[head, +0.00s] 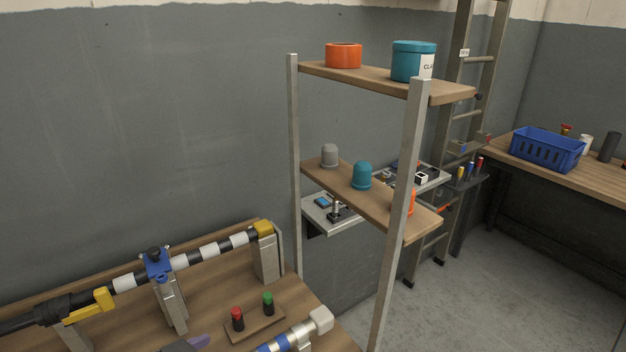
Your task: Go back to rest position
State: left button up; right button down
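Neither of my grippers can be made out in the head view. A wooden bench (200,300) fills the lower left. On it, a black-and-white banded pole (215,249) lies across grey upright supports, with a blue clamp (158,264) around it and a yellow end piece (264,229). A second pole with blue bands and a white end (321,320) is cut off at the bottom edge. A purple-grey item (186,343) at the bottom edge is too cut off to name.
A two-level wooden shelf (390,80) on metal posts stands right of the bench, holding an orange ring, teal tin and small caps. A small board carries a red and a green button (268,303). A ladder (466,110) and a blue crate (547,148) stand behind. The floor at right is clear.

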pick_arm(q)
jog(key=s+f+n+g+y, duration=0.2)
jog(key=s+f+g+y, duration=0.15)
jog(key=s, duration=0.45)
jog(key=s+f+n+g+y, duration=0.3)
jog(key=s+f, duration=0.1)
jog(key=s, duration=0.4)
notch_tip(320, 180, down, 24)
jog(key=s+g+b, duration=0.2)
jog(key=s+b, duration=0.1)
jog(key=b, duration=0.2)
jog(key=s+a+f+g+b, duration=0.1)
jog(key=s+f+b, duration=0.4)
jog(key=s+f, duration=0.7)
notch_tip(320, 180, down, 3)
jog(key=shift+s+a+m, duration=0.25)
jog(key=shift+a+m, duration=0.15)
jog(key=shift+a, duration=0.4)
pick_arm(e)
notch_tip(320, 180, down, 10)
jog(key=shift+s, duration=0.4)
pick_arm(q)
jog(key=shift+g+y, duration=0.25)
pick_arm(e)
jog(key=shift+a, duration=0.1)
